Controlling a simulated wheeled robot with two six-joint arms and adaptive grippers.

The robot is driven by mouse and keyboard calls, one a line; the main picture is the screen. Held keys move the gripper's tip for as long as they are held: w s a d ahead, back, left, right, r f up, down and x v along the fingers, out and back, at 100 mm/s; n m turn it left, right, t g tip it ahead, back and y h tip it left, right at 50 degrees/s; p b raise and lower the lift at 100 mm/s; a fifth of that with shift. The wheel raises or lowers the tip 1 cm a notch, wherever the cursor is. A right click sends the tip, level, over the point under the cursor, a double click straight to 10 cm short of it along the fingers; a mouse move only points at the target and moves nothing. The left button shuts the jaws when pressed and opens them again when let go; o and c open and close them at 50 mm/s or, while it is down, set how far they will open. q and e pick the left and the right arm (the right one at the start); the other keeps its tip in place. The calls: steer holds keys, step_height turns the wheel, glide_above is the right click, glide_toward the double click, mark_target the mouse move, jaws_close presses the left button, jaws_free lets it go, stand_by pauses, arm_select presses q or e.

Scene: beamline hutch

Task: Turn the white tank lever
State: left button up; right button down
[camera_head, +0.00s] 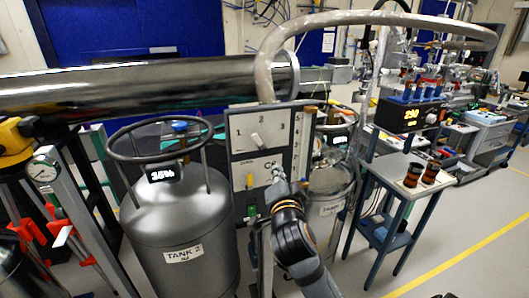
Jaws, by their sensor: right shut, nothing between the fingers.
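The control panel (236,168) stands in the middle, behind the two tanks. Its upper plate carries the numbers 1, 2 and 3 and a white lever (257,140), tilted toward upper left. The lower plate has a yellow lever (249,181). My right gripper (278,176) is in front of the panel's lower right part, below and right of the white lever and apart from it. Its fingers are shut and hold nothing; it hides part of the lower plate. My left gripper is not in view.
The grey tank (182,225) labelled TANK 2, with a ring handle and a 35% display, stands left of the panel. Another tank (328,205) stands close on the right. A large metal pipe (150,88) crosses above left. A small table (398,170) stands at right.

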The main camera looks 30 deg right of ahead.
mark_target(264, 129)
step_height(264, 129, up, 6)
steer(key=m+t+h, duration=0.2)
steer(key=m, duration=0.1)
steer(key=shift+g, duration=0.3)
steer(key=p+x, duration=0.2)
steer(key=x, duration=0.3)
steer(key=p+x, duration=0.2)
steer(key=x, duration=0.3)
steer(key=shift+w+f, duration=0.2)
steer(key=a, duration=0.1)
steer(key=a+f+p, duration=0.1)
steer(key=shift+w+a+f, duration=0.15)
steer(key=shift+a+f, duration=0.2)
steer(key=shift+w+a+f, duration=0.1)
steer(key=shift+a+f, duration=0.15)
steer(key=shift+a, duration=0.15)
